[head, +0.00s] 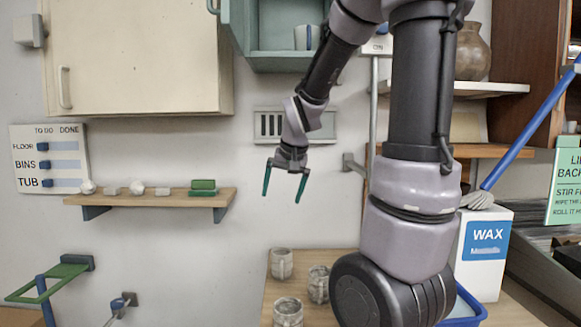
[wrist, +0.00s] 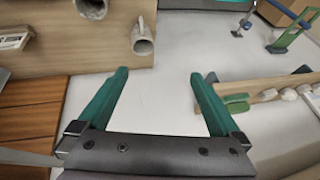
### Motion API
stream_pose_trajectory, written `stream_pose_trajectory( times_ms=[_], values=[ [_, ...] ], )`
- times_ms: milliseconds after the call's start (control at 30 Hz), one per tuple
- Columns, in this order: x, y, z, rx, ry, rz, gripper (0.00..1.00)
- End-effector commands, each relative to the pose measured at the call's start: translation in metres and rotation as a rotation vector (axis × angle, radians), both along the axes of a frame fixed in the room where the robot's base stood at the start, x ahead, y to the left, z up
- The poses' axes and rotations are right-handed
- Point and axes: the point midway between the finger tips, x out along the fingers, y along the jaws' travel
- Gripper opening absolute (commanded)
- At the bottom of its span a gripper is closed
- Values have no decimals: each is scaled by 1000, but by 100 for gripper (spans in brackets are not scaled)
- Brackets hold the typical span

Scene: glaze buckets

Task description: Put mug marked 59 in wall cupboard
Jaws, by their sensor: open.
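Three grey, speckled mugs stand on a wooden table: a back one (head: 282,263), a right one (head: 319,284) and a front one (head: 288,312). No number is readable on any of them. Two mugs also show at the top of the wrist view, one (wrist: 143,40) with its handle visible and one cut off (wrist: 92,8). My gripper (head: 284,195) is open and empty, hanging above and apart from the mugs; its green fingers (wrist: 158,75) are spread. A teal wall cupboard (head: 285,62) is open at the top, with a pale cup (head: 306,37) inside.
A closed cream cupboard (head: 140,60) hangs at upper left. A narrow shelf (head: 150,199) with small pale objects and a green block is left of my gripper. A WAX box (head: 486,255) and blue tray (head: 468,309) are at right. My arm hides part of the table.

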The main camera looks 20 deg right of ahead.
Motion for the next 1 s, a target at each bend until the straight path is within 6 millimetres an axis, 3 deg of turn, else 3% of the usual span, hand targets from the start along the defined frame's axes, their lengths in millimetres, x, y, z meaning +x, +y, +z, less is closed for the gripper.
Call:
stream_pose_trajectory(
  times_ms=[33,200,500,700,1000],
  values=[
    [-14,3,16,14,-22,5,100],
    [-61,16,54,54,-63,31,100],
    [-139,39,92,92,-132,84,100],
    [-163,47,98,97,-150,103,100],
    [-166,48,98,98,-149,105,100]
  ],
)
